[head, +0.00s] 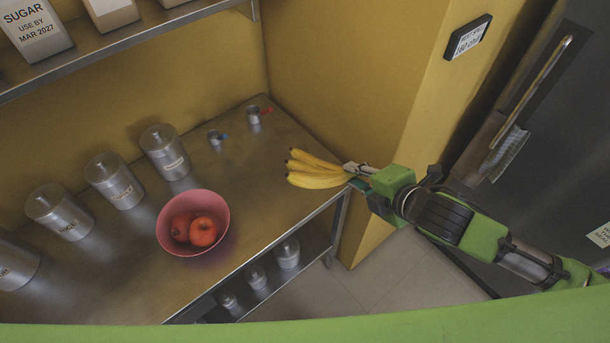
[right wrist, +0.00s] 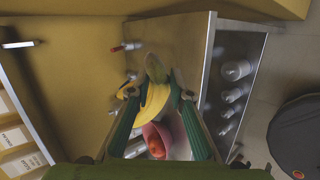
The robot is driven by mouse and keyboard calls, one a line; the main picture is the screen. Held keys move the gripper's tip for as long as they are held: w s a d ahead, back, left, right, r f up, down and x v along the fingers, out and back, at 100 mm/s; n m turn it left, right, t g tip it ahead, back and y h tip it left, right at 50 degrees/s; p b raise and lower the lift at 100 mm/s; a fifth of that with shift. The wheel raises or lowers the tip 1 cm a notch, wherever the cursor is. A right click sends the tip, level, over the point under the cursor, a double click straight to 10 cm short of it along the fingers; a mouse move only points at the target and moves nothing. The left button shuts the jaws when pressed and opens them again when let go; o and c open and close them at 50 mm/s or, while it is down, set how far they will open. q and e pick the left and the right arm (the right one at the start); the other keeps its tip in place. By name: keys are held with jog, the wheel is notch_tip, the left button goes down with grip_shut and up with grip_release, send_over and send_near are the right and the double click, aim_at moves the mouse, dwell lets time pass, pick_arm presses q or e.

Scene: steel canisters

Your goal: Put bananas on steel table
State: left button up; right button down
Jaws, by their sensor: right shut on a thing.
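A bunch of yellow bananas (head: 314,171) is at the right end of the steel table (head: 255,160), near its front corner. My right gripper (head: 356,175) comes in from the right and is shut on the stem end of the bunch. In the right wrist view the bananas (right wrist: 155,98) lie between the two green fingers (right wrist: 152,90), over the table top. I cannot tell whether the bananas touch the table or hang just above it. My left gripper is not in view.
A pink bowl (head: 176,246) with red fruit (head: 204,231) stands left of the bananas. Several steel canisters (head: 116,180) line the back, and two small cups (head: 254,117) stand at the far right. A wall (head: 340,90) rises behind the right end. The table between bowl and bananas is clear.

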aim_at(329, 166)
jog(key=w+a+f, duration=0.1)
jog(key=w+a+f+p, duration=0.1)
jog(key=w+a, duration=0.1)
jog(key=w+a+f, duration=0.1)
jog(key=w+a, duration=0.1)
jog(key=shift+w+a, duration=0.15)
jog(key=shift+a, duration=0.1)
jog(key=w+a+f, duration=0.2)
jog(key=f, duration=0.1)
jog(key=w+a+f+p, duration=0.1)
jog(key=f, duration=0.1)
jog(key=shift+f, duration=0.1)
jog(key=shift+a+f, duration=0.1)
jog(key=shift+f, duration=1.65)
jog(key=c, duration=2.2)
grip_release()
jog(key=shift+f, duration=0.25)
jog(key=shift+c, duration=0.2)
jog(key=o, duration=0.4)
jog(key=shift+r, duration=0.2)
